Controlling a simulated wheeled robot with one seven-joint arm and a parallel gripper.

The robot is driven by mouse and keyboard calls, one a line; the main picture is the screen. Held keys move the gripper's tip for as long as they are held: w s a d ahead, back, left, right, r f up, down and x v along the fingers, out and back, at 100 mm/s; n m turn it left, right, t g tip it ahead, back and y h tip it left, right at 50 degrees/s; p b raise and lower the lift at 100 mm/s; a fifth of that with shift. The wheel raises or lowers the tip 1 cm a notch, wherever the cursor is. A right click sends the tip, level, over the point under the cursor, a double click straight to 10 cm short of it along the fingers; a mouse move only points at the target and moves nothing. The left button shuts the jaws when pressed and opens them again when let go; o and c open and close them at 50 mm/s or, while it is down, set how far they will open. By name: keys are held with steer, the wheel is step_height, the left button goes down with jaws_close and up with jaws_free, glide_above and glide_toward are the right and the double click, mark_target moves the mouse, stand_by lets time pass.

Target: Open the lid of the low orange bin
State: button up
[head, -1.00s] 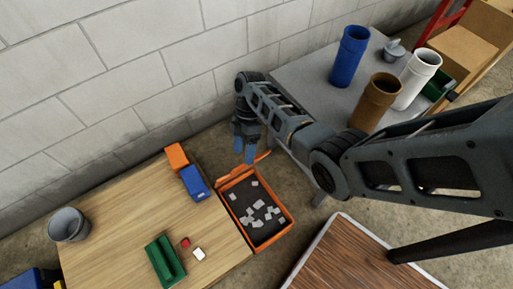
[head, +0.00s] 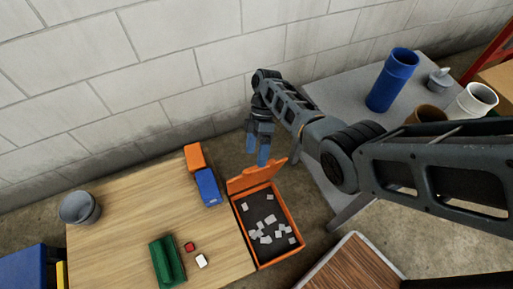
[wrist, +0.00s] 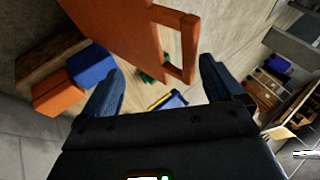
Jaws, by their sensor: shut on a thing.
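My gripper (head: 258,158) points down at the lid's upper edge and is shut on the lid. In the wrist view the lid (wrist: 115,25) fills the upper middle, with its handle (wrist: 174,72) between my fingers (wrist: 160,88). The exact finger contact is hard to see.
An orange block (head: 194,157) and a blue block (head: 207,187) lie left of the lid. A green tray (head: 167,262), small red and white pieces and a grey bucket (head: 79,208) are further left. A grey table (head: 345,95) with a blue cylinder (head: 392,80) stands right.

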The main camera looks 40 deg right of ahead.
steer(key=shift+o, duration=0.3)
steer(key=shift+f, duration=0.3)
steer(key=shift+d+r, duration=0.15)
steer(key=shift+r, duration=0.1)
steer(key=shift+c, duration=1)
steer(key=shift+w+d+r, duration=0.15)
steer(key=shift+w+r, duration=0.05)
steer(key=shift+r, duration=0.05)
steer(key=shift+c, duration=0.6)
steer(key=p+v, duration=0.1)
steer(key=v, duration=0.6)
steer(key=shift+r, duration=0.2)
steer(key=c, duration=0.3)
